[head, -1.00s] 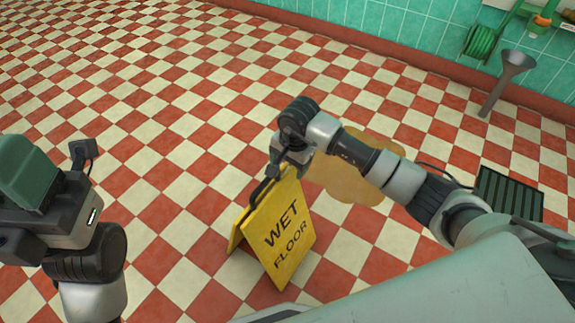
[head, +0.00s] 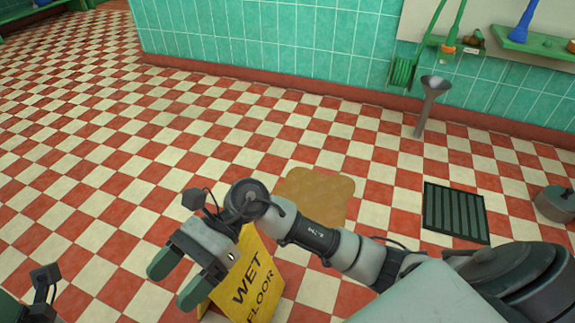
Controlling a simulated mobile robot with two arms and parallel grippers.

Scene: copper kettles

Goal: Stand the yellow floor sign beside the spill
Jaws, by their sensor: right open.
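The yellow floor sign (head: 262,285), marked WET FLOOR, stands open as a tent on the checkered floor, its lower part cut off by the frame. The brown spill (head: 315,190) lies just beyond it, a little to the right, with my right arm crossing in front of its near edge. My right gripper (head: 177,279) is open and empty, its green fingers pointing down-left over the sign's upper left side; the sign's top left is hidden behind it. Of my left arm only a small part shows in the bottom left corner, and its fingers cannot be made out.
A dark floor drain grate (head: 456,212) lies right of the spill. A round metal object (head: 555,204) is at the right edge. The left floor is clear.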

